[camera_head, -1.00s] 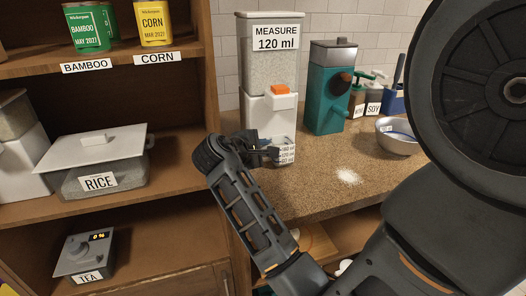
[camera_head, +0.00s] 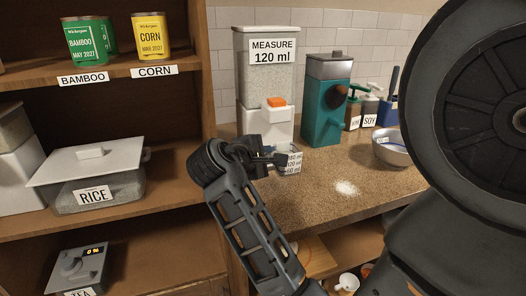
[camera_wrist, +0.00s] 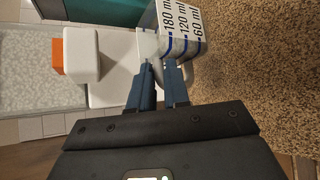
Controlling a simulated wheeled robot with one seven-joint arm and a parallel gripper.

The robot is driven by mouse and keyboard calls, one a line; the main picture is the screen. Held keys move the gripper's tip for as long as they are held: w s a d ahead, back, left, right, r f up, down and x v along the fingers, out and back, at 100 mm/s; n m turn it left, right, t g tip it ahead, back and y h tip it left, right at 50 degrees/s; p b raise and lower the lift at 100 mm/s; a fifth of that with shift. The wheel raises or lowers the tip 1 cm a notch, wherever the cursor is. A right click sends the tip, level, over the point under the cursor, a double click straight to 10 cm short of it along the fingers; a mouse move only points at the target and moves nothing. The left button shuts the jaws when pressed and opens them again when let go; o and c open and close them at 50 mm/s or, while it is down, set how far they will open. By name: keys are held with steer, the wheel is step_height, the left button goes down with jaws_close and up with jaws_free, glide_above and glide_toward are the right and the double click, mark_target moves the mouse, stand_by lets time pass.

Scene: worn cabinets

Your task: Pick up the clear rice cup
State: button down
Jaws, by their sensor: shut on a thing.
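The clear rice cup (camera_head: 291,161) has blue measuring lines and the marks 180, 120 and 60 ml. My gripper (camera_head: 268,160) is shut on its near side. In the wrist view the cup (camera_wrist: 185,32) is at the top, past the blue-grey fingertips of my gripper (camera_wrist: 163,72), which meet at a part of its side. The cup stands upright in front of the white dispenser (camera_head: 266,85), close to its base. Whether the cup's bottom touches the counter is hard to tell.
A teal grinder (camera_head: 325,105) stands right of the dispenser. Sauce bottles (camera_head: 369,108) and a metal bowl (camera_head: 391,148) are farther right. White grains (camera_head: 346,188) lie on the brown counter (camera_head: 325,178). Left shelves hold a rice container (camera_head: 92,185) and cans (camera_head: 87,42).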

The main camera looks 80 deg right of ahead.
steer(key=s+a, duration=0.6)
steer(key=a, duration=0.6)
steer(key=shift+s+a+p, duration=0.15)
steer(key=shift+p, duration=0.2)
stand_by(0.5)
steer(key=c, duration=1.6)
jaws_free()
jaws_close()
